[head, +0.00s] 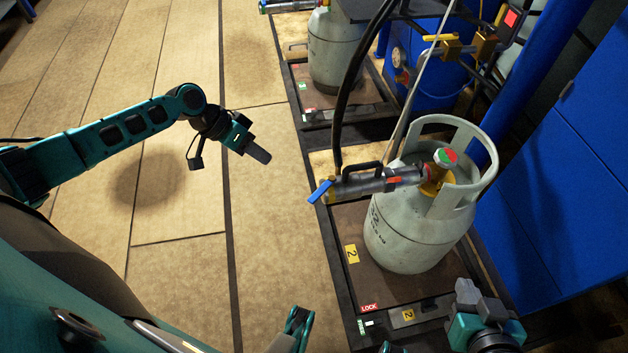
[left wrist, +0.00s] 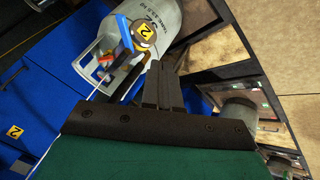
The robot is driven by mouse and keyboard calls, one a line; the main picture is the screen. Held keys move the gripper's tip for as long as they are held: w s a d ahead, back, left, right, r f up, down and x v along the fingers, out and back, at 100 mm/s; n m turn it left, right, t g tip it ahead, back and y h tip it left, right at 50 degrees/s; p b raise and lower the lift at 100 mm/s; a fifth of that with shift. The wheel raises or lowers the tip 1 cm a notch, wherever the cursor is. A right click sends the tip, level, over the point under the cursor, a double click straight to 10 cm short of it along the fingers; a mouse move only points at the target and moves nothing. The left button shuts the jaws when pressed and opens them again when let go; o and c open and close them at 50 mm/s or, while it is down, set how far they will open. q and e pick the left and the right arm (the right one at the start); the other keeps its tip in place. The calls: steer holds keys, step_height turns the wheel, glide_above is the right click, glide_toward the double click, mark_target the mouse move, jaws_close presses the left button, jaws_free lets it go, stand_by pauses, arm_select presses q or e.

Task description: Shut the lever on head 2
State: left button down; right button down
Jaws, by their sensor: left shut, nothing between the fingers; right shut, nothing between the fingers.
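Filling head 2 (head: 360,186) is a grey cylindrical tool with a black handle, lying roughly level at the brass valve of a grey gas cylinder (head: 402,236). Its blue lever (head: 321,191) is at the left end and slants. My right gripper (head: 466,290) is shut and empty, near the platform's lower right.
A black hose (head: 341,110) rises from the head. Another cylinder (head: 333,50) stands behind. Blue cabinets (head: 560,200) are at right. Floor at left is clear.

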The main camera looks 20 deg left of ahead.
mark_target(322, 190)
arm_select(q)
steer(key=w+d+f+b, duration=0.1)
steer(key=d+f+b, duration=0.1)
steer(key=d+f, duration=0.5)
steer(key=shift+d+f, duration=0.15)
steer(key=shift+d, duration=1.3)
